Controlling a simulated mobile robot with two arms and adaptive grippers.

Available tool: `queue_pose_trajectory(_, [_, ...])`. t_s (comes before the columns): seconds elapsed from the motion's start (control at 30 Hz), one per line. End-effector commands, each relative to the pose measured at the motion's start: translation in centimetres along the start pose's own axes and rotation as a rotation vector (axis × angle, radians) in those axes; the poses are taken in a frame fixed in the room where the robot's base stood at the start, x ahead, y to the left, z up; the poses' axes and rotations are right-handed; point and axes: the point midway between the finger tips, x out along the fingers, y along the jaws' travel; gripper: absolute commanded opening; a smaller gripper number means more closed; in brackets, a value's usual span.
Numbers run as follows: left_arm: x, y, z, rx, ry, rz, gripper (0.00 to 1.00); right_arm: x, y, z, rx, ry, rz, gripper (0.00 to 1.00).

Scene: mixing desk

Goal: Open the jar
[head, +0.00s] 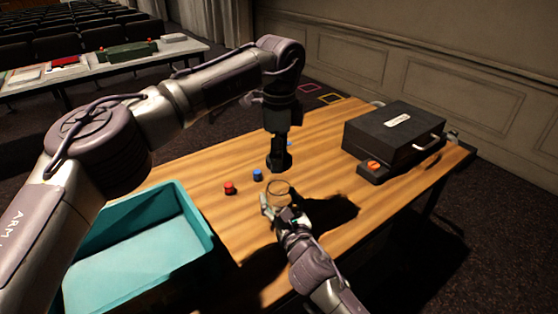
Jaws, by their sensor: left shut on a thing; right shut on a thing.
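The jar (279,188) is clear glass and shows as a faint round outline over the wooden table (205,205), near its front edge. My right gripper (271,206) comes from below and is shut on the jar's near side. My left gripper (279,163) points straight down just above the jar. It is shut on a dark, round piece that looks like the jar's lid; the jaws mostly hide it. A small gap seems to show between this piece and the glass rim, but I cannot tell for certain whether they touch.
A red knob-like piece (229,188) and a blue one (257,175) stand left of the jar. A teal bin (140,250) is at the front left. A black case (393,135) and a dark box with an orange top (374,170) are at the right. The table's middle right is clear.

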Motion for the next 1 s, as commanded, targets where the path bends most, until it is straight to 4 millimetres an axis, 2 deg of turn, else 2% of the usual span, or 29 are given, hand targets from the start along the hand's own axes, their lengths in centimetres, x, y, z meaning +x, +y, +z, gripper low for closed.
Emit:
queue_pose_trajectory(0.07, [0.0,0.0,0.0,0.000,0.000,0.001,0.15,0.0,0.0,0.0,0.000,0.001,0.000,0.00])
queue_pose_trajectory(0.1, [0.1,0.0,0.0,0.000,0.000,0.001,0.15,0.0,0.0,0.0,0.000,0.001,0.000,0.70])
queue_pose_trajectory(0.27, [0.1,0.0,0.0,0.000,0.000,0.001,0.15,0.0,0.0,0.0,0.000,0.001,0.000,0.96])
queue_pose_trajectory(0.67, [0.1,0.0,0.0,-0.001,0.000,0.001,0.15,-0.4,0.0,-0.1,-0.001,0.001,0.000,0.96])
queue_pose_trajectory(0.77, [0.1,0.0,0.0,-0.001,0.000,0.001,0.15,-1.7,0.0,-0.1,-0.002,0.001,0.000,0.96])
queue_pose_trajectory(1.0, [0.1,0.0,0.0,-0.001,0.000,0.001,0.15,-6.8,0.0,-0.1,0.000,0.003,0.002,0.96])
